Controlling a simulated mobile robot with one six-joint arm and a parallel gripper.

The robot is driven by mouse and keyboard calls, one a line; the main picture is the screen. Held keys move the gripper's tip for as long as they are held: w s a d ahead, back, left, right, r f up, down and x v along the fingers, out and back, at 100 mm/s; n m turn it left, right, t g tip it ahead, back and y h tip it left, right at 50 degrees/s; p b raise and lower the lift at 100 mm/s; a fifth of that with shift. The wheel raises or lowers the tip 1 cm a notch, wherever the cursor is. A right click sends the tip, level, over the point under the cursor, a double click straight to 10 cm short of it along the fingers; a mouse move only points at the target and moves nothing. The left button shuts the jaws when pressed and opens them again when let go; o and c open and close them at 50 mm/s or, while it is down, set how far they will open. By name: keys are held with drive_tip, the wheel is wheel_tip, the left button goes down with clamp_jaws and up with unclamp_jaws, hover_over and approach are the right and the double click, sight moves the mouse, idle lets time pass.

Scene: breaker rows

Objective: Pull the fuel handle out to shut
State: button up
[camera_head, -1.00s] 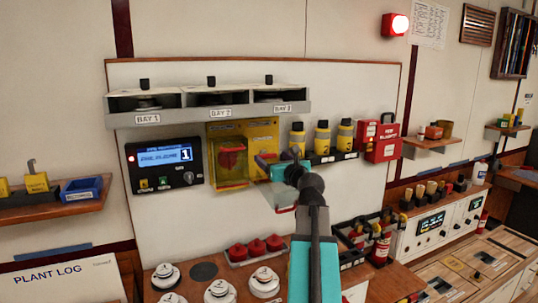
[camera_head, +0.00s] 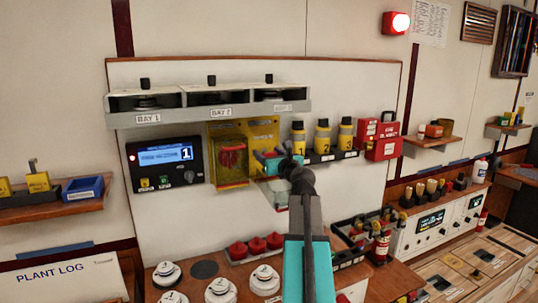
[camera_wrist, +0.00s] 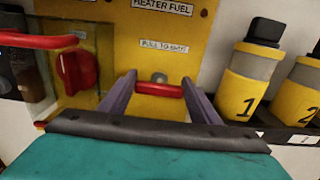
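The fuel handle is a short red horizontal bar (camera_wrist: 158,90) on the yellow panel (camera_wrist: 110,14), below a "PULL TO SHUT" label, in the wrist view. My gripper (camera_wrist: 158,82) has its two fingers spread apart, one at each end of the bar, with the bar between them. I cannot tell whether the fingers touch it. In the head view my gripper (camera_head: 267,159) is in front of the right part of the yellow panel (camera_head: 262,132) and hides the handle.
Left of the handle is a red knob (camera_wrist: 77,73) behind a clear cover with a red bar. Numbered yellow canisters (camera_wrist: 246,85) stand on a rack just to the right. A shelf with three bays (camera_head: 210,114) is above, and a counter with white knobs (camera_head: 264,280) is below.

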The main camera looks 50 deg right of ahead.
sight(269, 154)
drive_tip(key=c, duration=1)
drive_tip(key=shift+o, duration=0.2)
drive_tip(key=shift+p+v, duration=0.6)
drive_tip(key=shift+v, duration=1.4)
drive_tip(key=shift+s, duration=0.15)
drive_tip(key=shift+f, duration=0.1)
drive_tip(key=o, duration=1.3)
drive_tip(key=shift+o, duration=1.1)
drive_tip(key=shift+s+a, duration=0.1)
drive_tip(key=shift+s, duration=0.05)
